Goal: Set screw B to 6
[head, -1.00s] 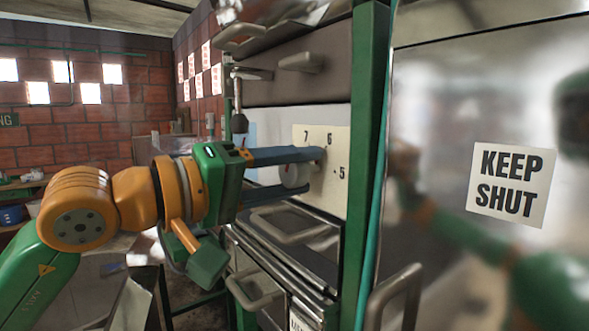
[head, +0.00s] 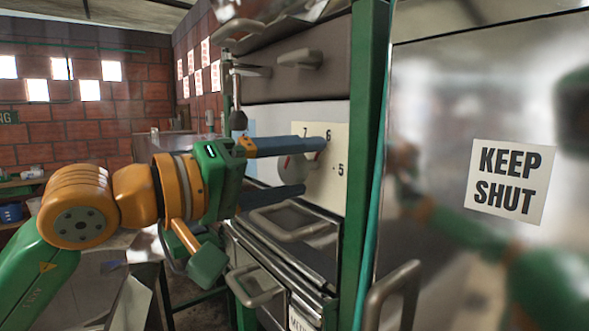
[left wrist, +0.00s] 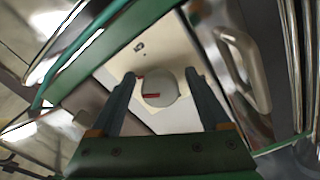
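Screw B appears to be the round pale knob on a cream dial plate (head: 336,190) with the printed numbers 7, 6 and 5. The knob (left wrist: 162,88) bears a red mark, which points left in the left wrist view. My left gripper (head: 312,167) is open, its blue-grey fingers above and below the knob in the head view. The left wrist view shows the knob between the fingertips (left wrist: 161,76), with a gap on the right finger's side; contact with the left finger is unclear. In the head view the fingers partly hide the knob and dial. My right gripper is not in view.
Below the dial are drawers with bar handles (head: 290,225). A green post (head: 367,120) stands right of the dial. Further right is a shiny door with a KEEP SHUT sign (head: 507,181), reflecting my arm. A dark panel with a handle (head: 300,59) is above.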

